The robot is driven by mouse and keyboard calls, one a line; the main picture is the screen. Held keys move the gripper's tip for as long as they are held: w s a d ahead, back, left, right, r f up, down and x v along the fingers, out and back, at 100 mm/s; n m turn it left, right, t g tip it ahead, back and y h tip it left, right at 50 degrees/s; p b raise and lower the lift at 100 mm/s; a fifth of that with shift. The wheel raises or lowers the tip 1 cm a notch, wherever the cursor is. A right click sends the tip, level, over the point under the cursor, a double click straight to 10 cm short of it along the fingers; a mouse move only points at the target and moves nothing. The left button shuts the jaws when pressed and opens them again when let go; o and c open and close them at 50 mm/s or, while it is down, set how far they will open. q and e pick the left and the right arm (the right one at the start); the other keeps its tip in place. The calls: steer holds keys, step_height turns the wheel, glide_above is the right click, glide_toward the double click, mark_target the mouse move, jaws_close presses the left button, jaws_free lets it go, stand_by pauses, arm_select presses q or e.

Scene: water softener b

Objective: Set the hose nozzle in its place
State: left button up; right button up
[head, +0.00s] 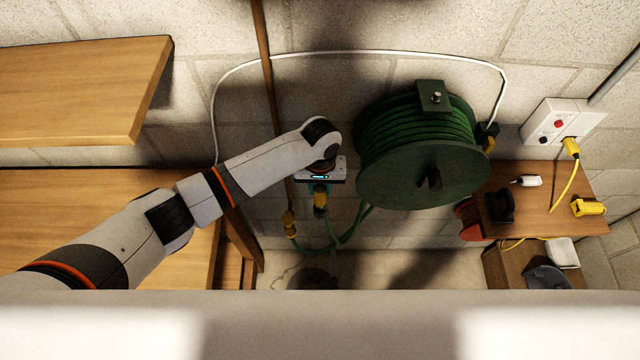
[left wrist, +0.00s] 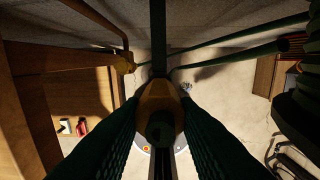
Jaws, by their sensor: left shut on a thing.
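The hose nozzle (head: 320,202), yellow with a dark part, hangs under my left gripper (head: 319,187), left of the green hose reel (head: 425,172). In the left wrist view the yellow nozzle body (left wrist: 158,97) sits between the two dark ribbed fingers of the left gripper (left wrist: 160,120), which is shut on it. A green hose (head: 333,236) runs down from the nozzle and loops below. My gripper body hides the nozzle's upper part in the head view. I cannot make out the nozzle's place. My right gripper is not in view.
A copper pipe (head: 267,75) with a yellow fitting (head: 290,222) stands just left of the gripper. Wooden shelves (head: 80,80) are at the left. A small wooden shelf (head: 545,200) with several items and a wall socket box (head: 560,124) are at the right.

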arm_select(q)
steer(key=shift+f, duration=0.25)
steer(key=shift+f+b, duration=0.95)
steer(key=shift+f, duration=0.8)
steer(key=o, duration=1.1)
steer(key=shift+o, duration=0.2)
steer(key=shift+r, duration=0.1)
step_height(320, 180, up, 12)
steer(key=shift+f+b, duration=0.1)
steer(key=shift+b, duration=0.85)
